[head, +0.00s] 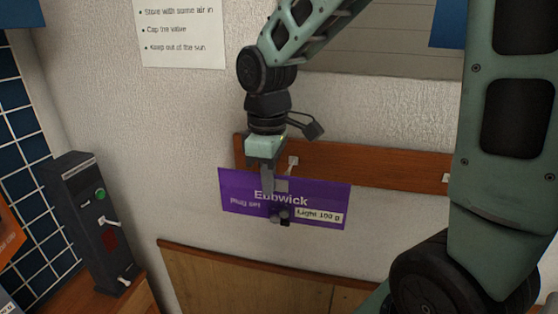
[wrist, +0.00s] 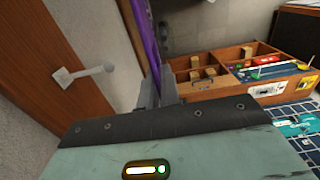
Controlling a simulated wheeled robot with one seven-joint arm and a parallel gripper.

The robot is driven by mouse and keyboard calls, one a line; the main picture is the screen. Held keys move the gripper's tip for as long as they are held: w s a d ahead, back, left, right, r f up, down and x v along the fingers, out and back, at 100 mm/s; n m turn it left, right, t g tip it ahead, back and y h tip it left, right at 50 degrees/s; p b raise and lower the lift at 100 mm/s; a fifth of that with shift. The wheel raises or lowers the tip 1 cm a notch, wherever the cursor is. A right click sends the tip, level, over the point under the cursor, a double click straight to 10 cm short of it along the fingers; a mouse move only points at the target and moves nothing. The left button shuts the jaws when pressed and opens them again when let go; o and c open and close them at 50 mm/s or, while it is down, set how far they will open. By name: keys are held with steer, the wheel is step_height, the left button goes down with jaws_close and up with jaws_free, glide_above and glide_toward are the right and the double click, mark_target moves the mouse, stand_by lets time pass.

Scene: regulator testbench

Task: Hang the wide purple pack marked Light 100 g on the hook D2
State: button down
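The wide purple pack (head: 240,190) marked Light 100 g shows its front in the head view, nearly level with a slight tilt. In the wrist view it is a thin purple edge (wrist: 146,40). My gripper (head: 269,184) is shut on the pack near its middle, and the fingers (wrist: 157,92) show on it in the wrist view. The pack is in front of a wooden rail (head: 375,165), overlapping its lower left part. A pale hook (head: 293,161) shows just above the pack and also left of the pack in the wrist view (wrist: 85,74). No D2 label is readable.
Another pale hook (head: 446,178) is further right on the rail, near my arm. A dark device (head: 92,215) with a green button stands at left. A wooden panel (head: 230,285) is below. The wrist view shows a compartmented wooden box (wrist: 235,72) holding several items.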

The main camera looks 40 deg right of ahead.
steer(key=w+d+p, duration=0.1)
steer(key=d, duration=0.1)
steer(key=w+d+p, duration=0.1)
steer(key=w+d, duration=0.1)
steer(key=w+d+f+p, duration=0.1)
steer(key=d, duration=0.1)
steer(key=shift+w+p, duration=0.3)
steer(key=shift+p, duration=0.05)
steer(key=shift+f, duration=0.2)
steer(key=shift+f, duration=0.1)
steer(key=c, duration=1.6)
jaws_free()
steer(key=shift+b, duration=0.5)
